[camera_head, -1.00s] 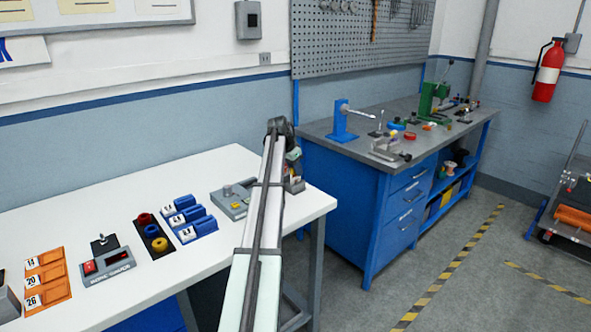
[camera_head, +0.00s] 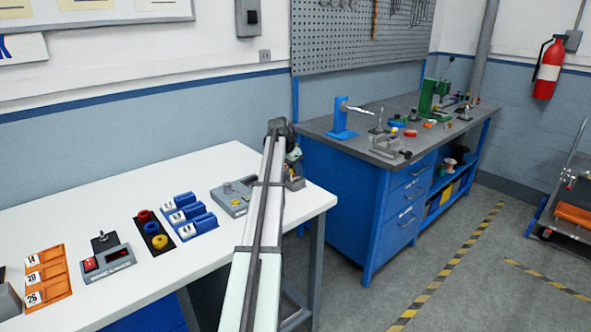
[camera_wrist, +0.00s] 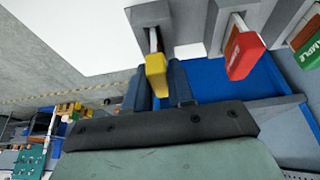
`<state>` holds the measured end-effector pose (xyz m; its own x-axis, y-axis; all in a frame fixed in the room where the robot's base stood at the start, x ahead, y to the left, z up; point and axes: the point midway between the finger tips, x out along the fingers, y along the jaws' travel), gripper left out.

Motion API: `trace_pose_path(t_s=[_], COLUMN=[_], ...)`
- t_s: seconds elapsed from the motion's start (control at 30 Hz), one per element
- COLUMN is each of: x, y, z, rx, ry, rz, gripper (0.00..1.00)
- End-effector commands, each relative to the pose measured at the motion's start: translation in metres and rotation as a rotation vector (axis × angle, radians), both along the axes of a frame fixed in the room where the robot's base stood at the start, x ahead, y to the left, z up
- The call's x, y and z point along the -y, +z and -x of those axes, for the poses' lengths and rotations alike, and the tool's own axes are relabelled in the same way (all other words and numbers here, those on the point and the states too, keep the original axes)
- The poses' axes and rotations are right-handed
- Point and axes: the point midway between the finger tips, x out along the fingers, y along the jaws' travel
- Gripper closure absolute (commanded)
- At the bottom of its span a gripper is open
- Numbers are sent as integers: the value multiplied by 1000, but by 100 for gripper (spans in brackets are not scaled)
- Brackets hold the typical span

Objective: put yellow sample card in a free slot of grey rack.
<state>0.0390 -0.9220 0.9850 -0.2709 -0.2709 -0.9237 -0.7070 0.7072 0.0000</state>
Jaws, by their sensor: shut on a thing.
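In the wrist view the yellow sample card (camera_wrist: 156,66) is between the two fingers of my gripper (camera_wrist: 160,80), which is shut on it. The card's pale strip points away from my gripper into the opening of a slot of the grey rack (camera_wrist: 150,14). How deep it sits cannot be told. A red card (camera_wrist: 243,54) stands in the neighbouring slot to the right. A green-and-white card (camera_wrist: 308,45) shows at the right edge. In the head view my arm hides the gripper and yellow card; part of the rack area shows beside the arm's end.
A blue workbench (camera_head: 345,200) stands right of the table.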

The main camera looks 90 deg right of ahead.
Motion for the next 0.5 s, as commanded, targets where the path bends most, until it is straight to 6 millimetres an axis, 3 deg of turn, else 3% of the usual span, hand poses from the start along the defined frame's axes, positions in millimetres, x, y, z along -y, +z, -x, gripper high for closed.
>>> trace_pose_path(t_s=[0.5], x=[0], y=[-7], z=[0], rx=[0], ry=[0], rz=[0], gripper=[100])
